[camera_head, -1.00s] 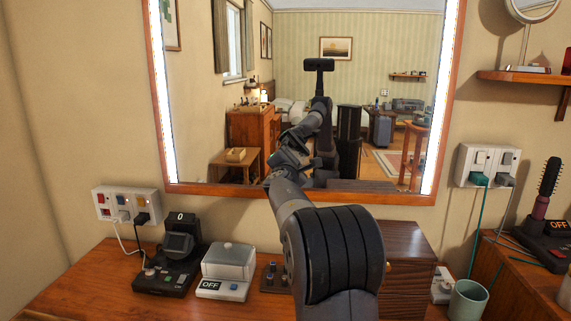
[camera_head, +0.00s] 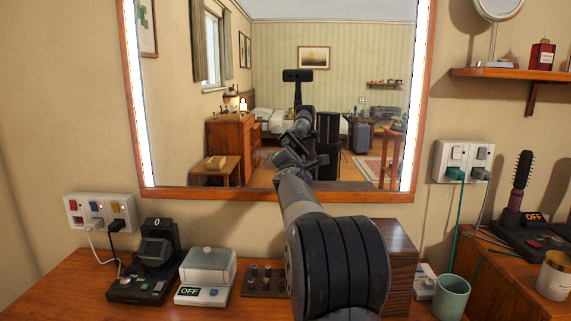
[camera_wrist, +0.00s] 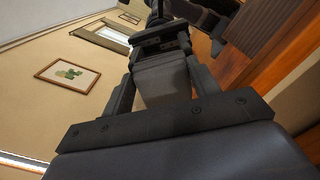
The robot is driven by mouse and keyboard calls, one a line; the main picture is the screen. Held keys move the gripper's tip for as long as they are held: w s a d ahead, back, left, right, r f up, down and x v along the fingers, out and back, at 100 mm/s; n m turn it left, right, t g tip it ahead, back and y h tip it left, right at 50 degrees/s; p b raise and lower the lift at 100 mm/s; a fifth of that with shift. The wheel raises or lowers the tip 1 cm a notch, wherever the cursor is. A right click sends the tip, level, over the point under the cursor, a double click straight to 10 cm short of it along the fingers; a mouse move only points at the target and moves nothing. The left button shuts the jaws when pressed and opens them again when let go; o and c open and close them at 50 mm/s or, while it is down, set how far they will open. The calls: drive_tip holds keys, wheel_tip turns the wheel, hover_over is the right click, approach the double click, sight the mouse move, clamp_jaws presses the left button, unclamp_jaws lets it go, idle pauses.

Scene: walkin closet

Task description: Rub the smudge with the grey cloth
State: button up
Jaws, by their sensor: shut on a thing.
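My gripper (camera_wrist: 165,85) reaches up to the wall mirror (camera_head: 270,193). In the wrist view it is shut on a grey cloth (camera_wrist: 164,82), which shows as a pale grey block between the two dark fingers. The cloth is at or very close to the glass; I cannot tell if it touches. A dark reflection of the gripper stands just beyond it. In the head view my arm hides the cloth, and the gripper end shows small near the lower middle of the mirror. I cannot make out the smudge in either view.
On the wooden counter (camera_head: 60,300) stand a black device (camera_head: 145,280), a white box marked OFF (camera_head: 205,270), a knob panel (camera_head: 264,281), a dark wooden box (camera_head: 400,260) and a green cup (camera_head: 451,298). A shelf (camera_head: 510,74) and sockets (camera_head: 463,160) are at right.

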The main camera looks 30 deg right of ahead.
sight(256, 156)
drive_tip(key=shift+w+a+p, duration=0.35)
drive_tip(key=shift+w+a, duration=0.7)
drive_tip(key=shift+a, duration=0.5)
drive_tip(key=shift+w+a+p, duration=0.35)
drive_tip(key=shift+w+a, duration=0.7)
drive_tip(key=shift+a, duration=0.5)
drive_tip(key=shift+w+a+p, duration=0.35)
drive_tip(key=shift+w+a, duration=0.7)
drive_tip(key=shift+a, duration=0.5)
drive_tip(key=shift+s+a+f+b, duration=0.15)
drive_tip(key=shift+s+a+b, duration=0.2)
drive_tip(key=shift+s+b, duration=0.2)
drive_tip(key=shift+b+v, duration=1.15)
drive_tip(key=shift+v, duration=1.2)
drive_tip(key=b+v, duration=0.1)
drive_tip(key=v, duration=0.2)
